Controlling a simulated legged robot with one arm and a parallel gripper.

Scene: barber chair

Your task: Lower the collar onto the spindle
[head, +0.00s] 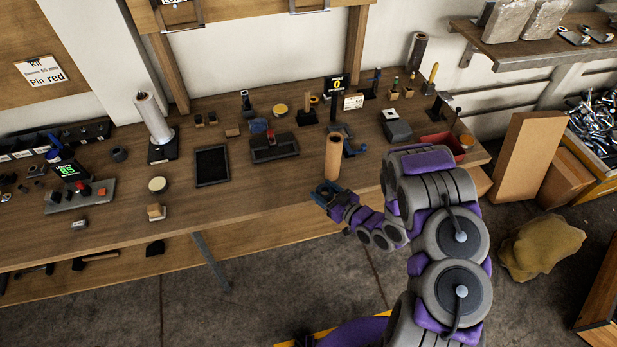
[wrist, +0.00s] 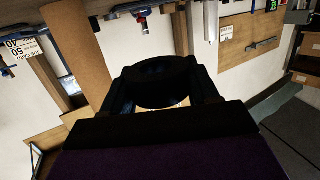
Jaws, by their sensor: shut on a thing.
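My gripper (head: 325,190) is at the front edge of the workbench in the head view, just below a tan cylinder. In the wrist view my gripper (wrist: 162,88) is shut on a dark ring-shaped piece, which I take to be the collar (wrist: 160,70). Its lower part is hidden by the gripper body. In the head view the collar is too small and dark to make out. A pale upright post (head: 150,117) on a black base stands at the left back of the bench; it may be the spindle, but I cannot be sure. The collar is well apart from it.
The tan cylinder (head: 333,157) stands upright close to my gripper and also fills the left of the wrist view (wrist: 78,45). A black tray (head: 212,165), a dark box (head: 274,147) and a small lit display (head: 68,170) stand on the bench (head: 250,190).

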